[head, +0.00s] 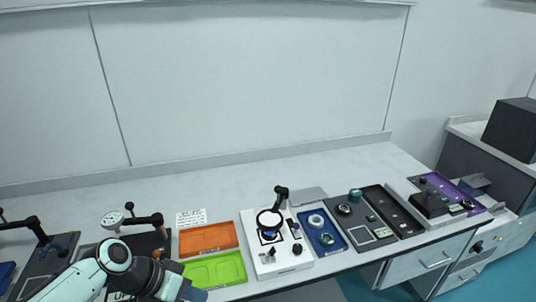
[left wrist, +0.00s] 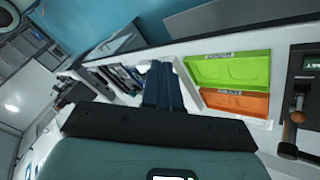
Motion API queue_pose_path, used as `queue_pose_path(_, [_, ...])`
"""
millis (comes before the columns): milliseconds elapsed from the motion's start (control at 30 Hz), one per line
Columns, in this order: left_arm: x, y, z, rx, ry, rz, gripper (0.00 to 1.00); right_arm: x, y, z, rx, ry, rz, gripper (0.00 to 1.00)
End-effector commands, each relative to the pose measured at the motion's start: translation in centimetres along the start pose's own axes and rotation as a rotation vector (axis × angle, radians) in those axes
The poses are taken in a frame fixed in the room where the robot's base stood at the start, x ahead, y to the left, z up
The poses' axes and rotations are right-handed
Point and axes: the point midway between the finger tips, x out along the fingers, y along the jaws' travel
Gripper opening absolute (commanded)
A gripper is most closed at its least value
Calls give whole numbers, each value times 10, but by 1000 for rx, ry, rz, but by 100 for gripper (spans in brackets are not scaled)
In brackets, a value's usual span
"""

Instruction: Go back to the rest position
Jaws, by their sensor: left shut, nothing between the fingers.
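My left gripper (head: 192,294) is at the lower left of the head view, low by the front edge of the bench, just in front of the green tray (head: 215,270). In the left wrist view its dark fingers (left wrist: 163,85) are together with nothing held between them. The gripper's own body hides part of that view. My right gripper is in neither view.
An orange tray (head: 208,238) lies behind the green one. To the right are a white stand with a round black-rimmed part (head: 269,222), a blue tray (head: 333,244), dark panels (head: 360,236) and a purple tray (head: 472,205). A dial gauge (head: 112,220) stands left.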

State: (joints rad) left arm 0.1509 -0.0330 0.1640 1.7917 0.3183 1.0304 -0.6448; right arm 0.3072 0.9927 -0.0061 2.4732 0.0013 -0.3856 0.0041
Motion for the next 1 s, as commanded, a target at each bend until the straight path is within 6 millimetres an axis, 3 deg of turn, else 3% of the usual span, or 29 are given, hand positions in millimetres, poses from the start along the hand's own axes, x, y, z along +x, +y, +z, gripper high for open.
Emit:
queue_pose_path(33, [30,-18,12,-68,-37,-6,0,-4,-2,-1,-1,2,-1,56])
queue_pose_path(167, [85,-52,38,-202,-81,-49,0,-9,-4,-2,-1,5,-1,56])
queue_pose_path(267, [132,-75,70,-310,-125,-87,0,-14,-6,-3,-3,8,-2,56])
queue_pose_path(400, [200,-96,141,-471,-198,-152,0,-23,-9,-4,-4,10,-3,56])
queue_pose_path(533, [253,-94,224,-611,-265,-209,0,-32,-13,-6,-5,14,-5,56])
queue_pose_path(600, [271,-84,267,-675,-292,-233,0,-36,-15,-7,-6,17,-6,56])
queue_pose_path(733, [288,-61,324,-762,-321,-258,0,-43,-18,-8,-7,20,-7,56])
queue_pose_path(833, [292,-47,348,-802,-329,-267,0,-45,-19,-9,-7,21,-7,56])
queue_pose_path(1000, [294,-40,361,-826,-327,-272,0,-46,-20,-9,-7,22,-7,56])
